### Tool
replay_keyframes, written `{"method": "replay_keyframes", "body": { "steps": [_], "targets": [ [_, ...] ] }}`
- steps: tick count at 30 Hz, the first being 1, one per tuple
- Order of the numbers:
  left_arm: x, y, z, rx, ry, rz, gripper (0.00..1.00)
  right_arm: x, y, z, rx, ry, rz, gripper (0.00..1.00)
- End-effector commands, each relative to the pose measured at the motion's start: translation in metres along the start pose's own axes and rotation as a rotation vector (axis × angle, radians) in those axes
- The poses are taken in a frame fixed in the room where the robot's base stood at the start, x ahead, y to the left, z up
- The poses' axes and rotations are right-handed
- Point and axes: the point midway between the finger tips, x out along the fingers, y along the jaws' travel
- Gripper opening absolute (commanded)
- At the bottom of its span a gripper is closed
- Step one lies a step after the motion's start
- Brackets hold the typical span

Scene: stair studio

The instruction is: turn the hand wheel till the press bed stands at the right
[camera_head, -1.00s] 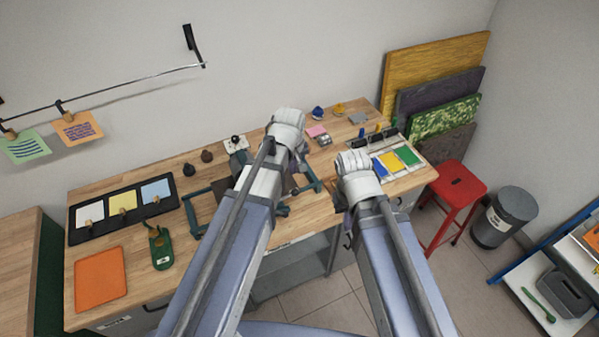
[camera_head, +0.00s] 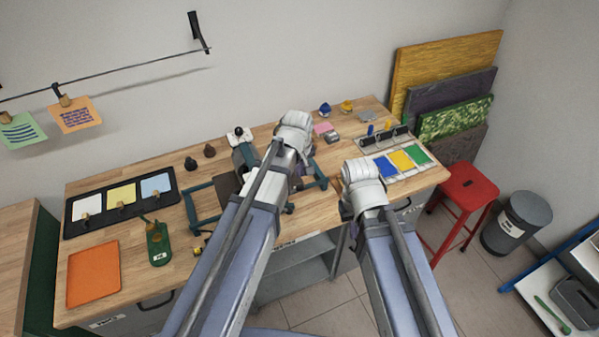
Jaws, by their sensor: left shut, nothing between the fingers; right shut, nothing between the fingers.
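The press with its teal frame (camera_head: 204,214) stands on the wooden workbench, with a grey roller part (camera_head: 243,156) at its back. The dark brown press bed (camera_head: 227,189) shows in the left part of the frame, just left of my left forearm, which hides part of it. The hand wheel cannot be made out clearly behind my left arm. My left gripper (camera_head: 299,181) is shut and empty, over the right part of the press and mostly hidden by its own wrist. My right gripper (camera_head: 347,211) is shut and empty at the bench's front edge, right of the press.
A black tray with three cards (camera_head: 122,201), an orange sheet (camera_head: 93,273) and a green bottle-like item (camera_head: 158,244) lie left of the press. Coloured ink pads (camera_head: 402,160) lie at the right. A red stool (camera_head: 468,186) and bin (camera_head: 517,222) stand beyond.

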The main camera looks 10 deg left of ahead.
Motion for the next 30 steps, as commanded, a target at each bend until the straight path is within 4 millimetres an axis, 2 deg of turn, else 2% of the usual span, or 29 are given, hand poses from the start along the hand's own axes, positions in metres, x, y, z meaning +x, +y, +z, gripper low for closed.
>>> {"method": "replay_keyframes", "body": {
  "steps": [1,12,30],
  "targets": [
    [0.016,0.000,0.001,0.000,0.000,0.000,0.00,0.015,-0.001,-0.001,0.001,0.001,0.000,0.00],
    [0.063,0.000,0.000,0.000,0.000,0.000,0.00,0.061,-0.006,-0.004,0.002,0.002,0.000,0.00],
    [0.069,0.001,0.000,0.003,-0.001,-0.011,0.00,0.067,-0.006,-0.004,-0.001,0.002,0.001,0.00]
  ]
}}
